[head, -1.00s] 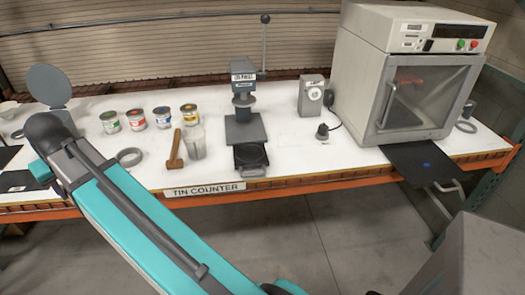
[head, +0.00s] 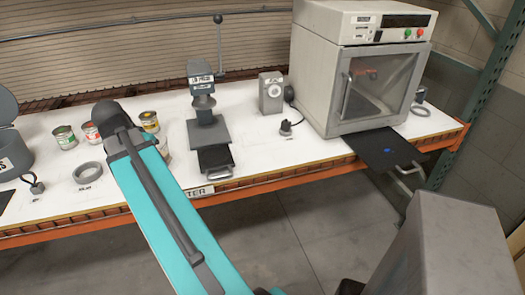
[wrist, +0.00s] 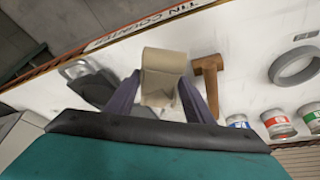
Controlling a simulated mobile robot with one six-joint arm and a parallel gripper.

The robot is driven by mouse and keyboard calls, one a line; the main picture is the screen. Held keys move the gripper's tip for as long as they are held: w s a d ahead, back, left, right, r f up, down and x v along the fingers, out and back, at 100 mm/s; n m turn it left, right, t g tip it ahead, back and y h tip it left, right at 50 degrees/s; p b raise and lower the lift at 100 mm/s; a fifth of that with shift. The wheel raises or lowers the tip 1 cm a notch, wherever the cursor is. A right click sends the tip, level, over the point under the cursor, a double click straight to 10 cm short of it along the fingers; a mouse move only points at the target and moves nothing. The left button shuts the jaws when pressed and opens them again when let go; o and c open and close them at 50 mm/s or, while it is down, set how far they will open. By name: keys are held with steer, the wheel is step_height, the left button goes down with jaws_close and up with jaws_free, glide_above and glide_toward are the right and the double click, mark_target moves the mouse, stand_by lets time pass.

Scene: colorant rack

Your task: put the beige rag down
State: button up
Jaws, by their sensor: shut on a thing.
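The beige rag (wrist: 164,72) shows in the wrist view as a folded, pale piece between the two purple-grey fingers of my gripper (wrist: 160,92). My gripper is shut on it.
A wooden mallet (wrist: 208,82) lies close beside the rag. A grey ring (wrist: 296,66) and several paint tins (wrist: 278,123) are to the right. The head view also shows the press (head: 207,110), a dial device (head: 271,92), a large oven (head: 352,65) and a black tray (head: 383,149).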

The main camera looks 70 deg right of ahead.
steer(key=s+d+m, duration=0.2)
steer(key=s+d, duration=0.2)
steer(key=s, duration=0.1)
steer(key=s+d+m+g, duration=0.1)
steer(key=s+d+m, duration=0.1)
steer(key=s+d, duration=0.3)
steer(key=s+d+f+m+g, duration=0.1)
steer(key=s+d, duration=0.4)
steer(key=s, duration=0.1)
steer(key=shift+s+f+m, duration=0.1)
steer(key=shift+s+m, duration=0.1)
steer(key=shift+m, duration=0.2)
steer(key=s+d+m+g+y, duration=0.1)
steer(key=s+d+m, duration=0.2)
steer(key=s, duration=0.7)
steer(key=s+d+f+m+g+b, duration=0.1)
steer(key=s+d+m, duration=0.2)
steer(key=s, duration=0.8)
steer(key=shift+d+y, duration=0.4)
steer(key=shift+d, duration=0.1)
steer(key=shift+w+d, duration=0.1)
steer(key=shift+w, duration=0.05)
